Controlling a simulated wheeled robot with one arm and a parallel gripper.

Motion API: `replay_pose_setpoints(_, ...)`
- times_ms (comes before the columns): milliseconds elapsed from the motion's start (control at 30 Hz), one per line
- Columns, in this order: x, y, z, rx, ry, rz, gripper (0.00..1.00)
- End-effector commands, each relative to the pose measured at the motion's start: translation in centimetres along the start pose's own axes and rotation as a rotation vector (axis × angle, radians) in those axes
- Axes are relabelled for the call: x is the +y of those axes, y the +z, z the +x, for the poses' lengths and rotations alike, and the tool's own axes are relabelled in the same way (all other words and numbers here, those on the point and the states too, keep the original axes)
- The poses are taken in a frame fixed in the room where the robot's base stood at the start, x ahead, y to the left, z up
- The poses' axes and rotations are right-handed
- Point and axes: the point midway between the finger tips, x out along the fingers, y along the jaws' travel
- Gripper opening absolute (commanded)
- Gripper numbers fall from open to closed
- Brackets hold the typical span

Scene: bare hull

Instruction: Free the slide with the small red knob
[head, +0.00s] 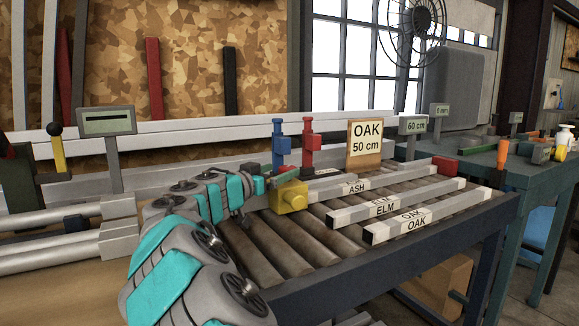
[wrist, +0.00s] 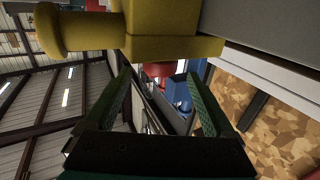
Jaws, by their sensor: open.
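My gripper (wrist: 160,82) is open in the wrist view, with its two green fingers apart. A yellow block with a round yellow knob (wrist: 95,32) lies across the view just beyond the fingertips. A red part (wrist: 158,70) shows between the fingertips, with a blue part (wrist: 182,97) behind it. I cannot tell whether this red part is the slide's small knob. In the head view, my gripper (head: 264,186) is beside the yellow block (head: 289,196) at the roller table's left end. The slide itself is not clearly visible.
Labelled bars, ASH (head: 357,187), ELM (head: 385,208) and OAK (head: 417,224), lie on the roller table (head: 262,238). Upright blue (head: 279,145) and red (head: 310,145) clamps stand behind the yellow block. An OAK 50 cm sign (head: 366,142) stands at the back.

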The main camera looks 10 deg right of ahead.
Motion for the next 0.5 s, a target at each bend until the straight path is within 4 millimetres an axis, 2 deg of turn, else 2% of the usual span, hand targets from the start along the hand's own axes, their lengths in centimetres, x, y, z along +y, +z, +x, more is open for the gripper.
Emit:
replay_pose_setpoints(200,0.1,0.0,3.2,-0.004,0.003,-0.001,0.89)
replay_pose_setpoints(500,0.1,0.0,4.4,-0.001,0.001,0.000,0.89)
